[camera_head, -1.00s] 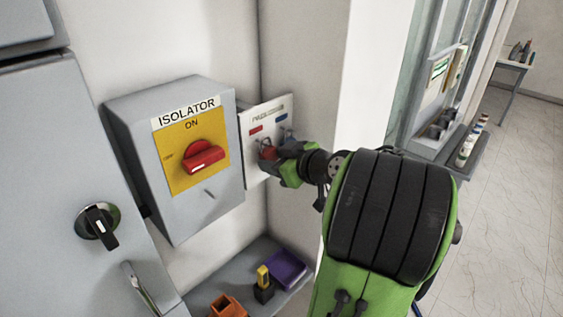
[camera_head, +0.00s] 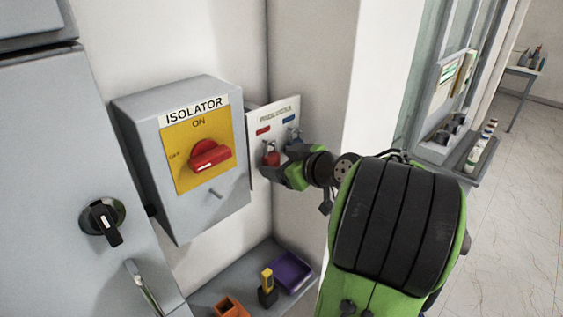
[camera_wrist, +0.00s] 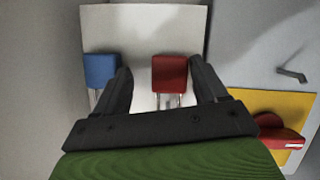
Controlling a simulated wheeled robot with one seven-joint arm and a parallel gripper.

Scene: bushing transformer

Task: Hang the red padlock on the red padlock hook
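The red padlock (camera_head: 271,158) is at the white board (camera_head: 259,112), below its red label, with its shackle up at the hook position. The red hook itself is too small to make out. My gripper (camera_head: 283,173) is just below and to the right of the padlock. In the wrist view the red padlock (camera_wrist: 170,73) lies between the two spread fingers of my gripper (camera_wrist: 166,78).
A blue padlock (camera_head: 294,136) hangs beside the red one on the board; it is close outside one finger in the wrist view (camera_wrist: 100,69). The grey isolator box (camera_head: 215,205) with its red switch (camera_head: 210,156) stands left. A shelf below holds a purple tray (camera_head: 291,271).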

